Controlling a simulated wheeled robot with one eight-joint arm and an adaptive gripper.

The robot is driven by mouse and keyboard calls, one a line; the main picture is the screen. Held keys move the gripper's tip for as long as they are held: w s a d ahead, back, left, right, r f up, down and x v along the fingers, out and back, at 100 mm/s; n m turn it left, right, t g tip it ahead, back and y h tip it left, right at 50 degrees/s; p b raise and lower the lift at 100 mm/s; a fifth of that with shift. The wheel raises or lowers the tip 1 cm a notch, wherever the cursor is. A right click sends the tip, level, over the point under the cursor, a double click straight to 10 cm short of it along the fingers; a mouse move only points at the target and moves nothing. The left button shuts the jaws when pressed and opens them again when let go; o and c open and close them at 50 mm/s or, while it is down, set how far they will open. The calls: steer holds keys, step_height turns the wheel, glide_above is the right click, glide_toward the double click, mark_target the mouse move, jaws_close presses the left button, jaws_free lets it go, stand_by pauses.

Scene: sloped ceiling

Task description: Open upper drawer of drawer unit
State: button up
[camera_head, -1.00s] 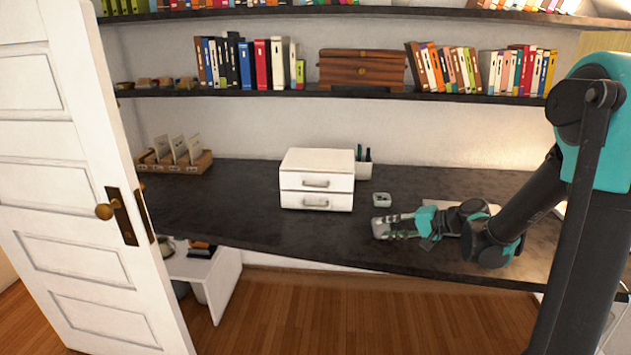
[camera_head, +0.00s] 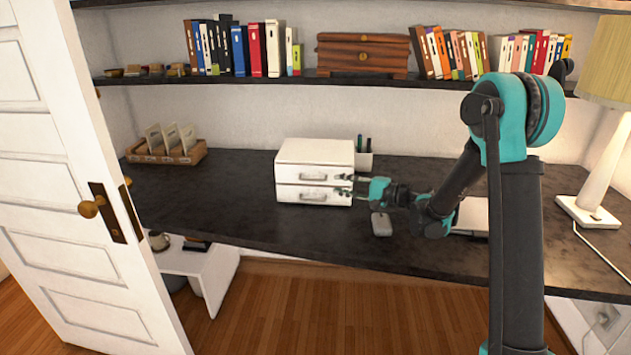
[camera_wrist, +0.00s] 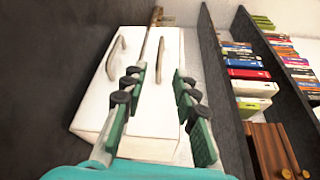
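The white drawer unit (camera_head: 315,152) stands on the dark desk, with two drawers stacked in its front. The upper drawer (camera_head: 287,174) and the lower drawer (camera_head: 287,193) both look closed, each with a grey handle. My gripper (camera_head: 343,184) is open and empty at the unit's front right. In the wrist view the picture is turned sideways, and the fingers (camera_wrist: 158,75) point at the drawer fronts. The upper handle (camera_wrist: 160,58) lies between the fingers' lines, ahead of them. The lower handle (camera_wrist: 117,57) is left of the fingers. Contact with either handle cannot be told.
A pen cup (camera_head: 363,161) stands right of the unit. A small grey object (camera_head: 381,224) lies on the desk below my forearm. A card tray (camera_head: 165,152) is at the left, a lamp (camera_head: 597,170) at the right. An open door (camera_head: 60,190) stands in the left foreground.

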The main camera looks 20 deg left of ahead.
mark_target(319, 180)
steer(key=a, duration=0.3)
steer(key=w+a, duration=0.1)
steer(key=a, duration=0.6)
steer(key=shift+w+f, duration=0.2)
steer(key=shift+f, duration=0.2)
steer(key=shift+c, duration=0.5)
jaws_close()
